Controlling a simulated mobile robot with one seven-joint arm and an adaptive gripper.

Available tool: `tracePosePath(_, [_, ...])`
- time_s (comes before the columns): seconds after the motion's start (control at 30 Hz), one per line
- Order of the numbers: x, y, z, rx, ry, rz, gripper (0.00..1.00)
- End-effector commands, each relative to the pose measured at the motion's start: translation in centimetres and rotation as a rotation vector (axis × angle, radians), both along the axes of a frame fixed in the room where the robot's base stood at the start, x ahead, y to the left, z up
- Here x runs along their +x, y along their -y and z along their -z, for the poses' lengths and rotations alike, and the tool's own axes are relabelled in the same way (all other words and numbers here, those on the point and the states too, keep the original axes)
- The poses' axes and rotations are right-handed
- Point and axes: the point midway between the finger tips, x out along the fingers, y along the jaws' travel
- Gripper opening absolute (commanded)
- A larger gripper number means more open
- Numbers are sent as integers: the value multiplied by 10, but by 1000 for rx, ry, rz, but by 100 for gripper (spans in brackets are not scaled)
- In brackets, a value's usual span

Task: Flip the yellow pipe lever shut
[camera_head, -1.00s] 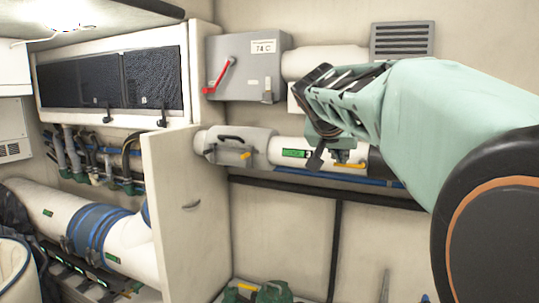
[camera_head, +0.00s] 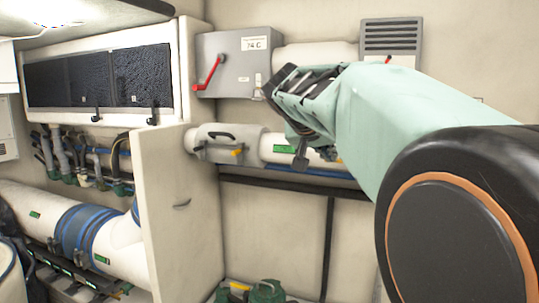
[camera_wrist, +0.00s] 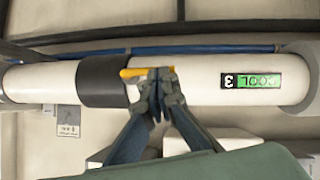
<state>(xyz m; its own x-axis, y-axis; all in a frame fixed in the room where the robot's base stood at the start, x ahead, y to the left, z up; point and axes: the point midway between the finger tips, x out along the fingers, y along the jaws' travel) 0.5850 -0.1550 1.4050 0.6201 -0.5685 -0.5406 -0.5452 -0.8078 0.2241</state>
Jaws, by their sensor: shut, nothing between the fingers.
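The yellow pipe lever (camera_wrist: 133,72) is a short bar lying along the white pipe (camera_wrist: 205,77), beside a black band, in the wrist view. My gripper (camera_wrist: 158,76) is shut and empty, its fingertips over the lever's right end. I cannot tell whether they touch it. In the head view my gripper (camera_head: 300,163) is in front of the white pipe, right of its green label (camera_head: 283,149). My gripper and arm hide most of the lever there; only a small yellow bit shows.
A grey clamp housing (camera_head: 215,150) with a black handle and small yellow tab is on the pipe to the left. A grey switch box (camera_head: 235,75) with a red lever is above. A cream partition (camera_head: 175,215) stands at left. A blue line (camera_wrist: 215,49) runs alongside the pipe.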

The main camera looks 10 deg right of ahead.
Motion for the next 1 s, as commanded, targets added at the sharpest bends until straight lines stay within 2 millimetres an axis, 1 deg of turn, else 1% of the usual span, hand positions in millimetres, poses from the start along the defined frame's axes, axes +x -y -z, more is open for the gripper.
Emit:
tracePosePath(0.23, [2, -2, 10, -84, -59, 0, 0])
tracePosePath(1.0, [2, -3, 28, -355, -242, 0, 0])
